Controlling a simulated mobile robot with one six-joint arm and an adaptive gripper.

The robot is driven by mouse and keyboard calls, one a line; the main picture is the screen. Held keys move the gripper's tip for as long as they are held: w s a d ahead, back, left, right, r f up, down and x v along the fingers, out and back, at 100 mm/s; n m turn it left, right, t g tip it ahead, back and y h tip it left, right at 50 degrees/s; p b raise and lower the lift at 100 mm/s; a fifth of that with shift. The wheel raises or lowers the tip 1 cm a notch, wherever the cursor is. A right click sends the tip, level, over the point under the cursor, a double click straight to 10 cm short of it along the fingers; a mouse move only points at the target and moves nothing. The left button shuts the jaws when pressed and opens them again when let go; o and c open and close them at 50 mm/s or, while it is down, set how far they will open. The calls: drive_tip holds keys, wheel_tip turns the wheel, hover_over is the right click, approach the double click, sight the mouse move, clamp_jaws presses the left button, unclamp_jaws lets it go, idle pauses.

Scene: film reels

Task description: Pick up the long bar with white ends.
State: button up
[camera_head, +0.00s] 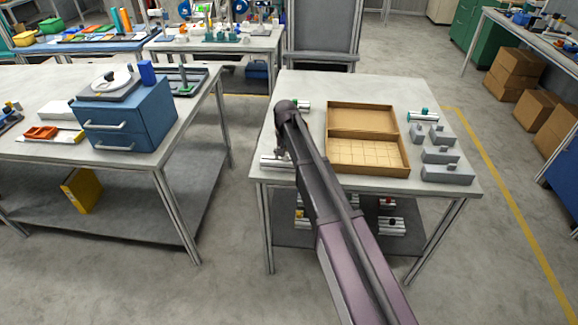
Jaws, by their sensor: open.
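A pale, light-coloured bar (270,162) lies near the front left edge of the right-hand table. It is partly hidden by my arm, so I cannot tell its full length or the colour of both ends. My gripper (282,155) is open and points down at or just above this bar. The view is too small to tell whether its fingers touch it. Another short light bar (303,104) with dark and green marks lies further back, beside my arm. A similar bar (421,117) with a teal end lies at the right.
An open cardboard box (406,158) with a divided inside stands mid-table. Several grey blocks (447,174) stand to its right. The table's lower shelf (288,236) holds small parts. A blue drawer unit (126,124) stands on the left table, across a gap of floor.

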idle(0.4)
clamp_jaws()
drive_tip(key=shift+r, duration=0.15)
wheel_tip(320, 180, up, 3)
drive_tip(key=p, duration=0.3)
drive_tip(key=shift+r, duration=0.1)
drive_tip(key=s+d+p, duration=0.1)
drive_tip(key=s+d, duration=0.2)
drive_tip(key=s, duration=0.4)
drive_tip(key=s+d+r+p, duration=0.1)
drive_tip(key=s+d, duration=0.2)
drive_tip(key=s, duration=0.5)
drive_tip(key=shift+r, duration=0.25)
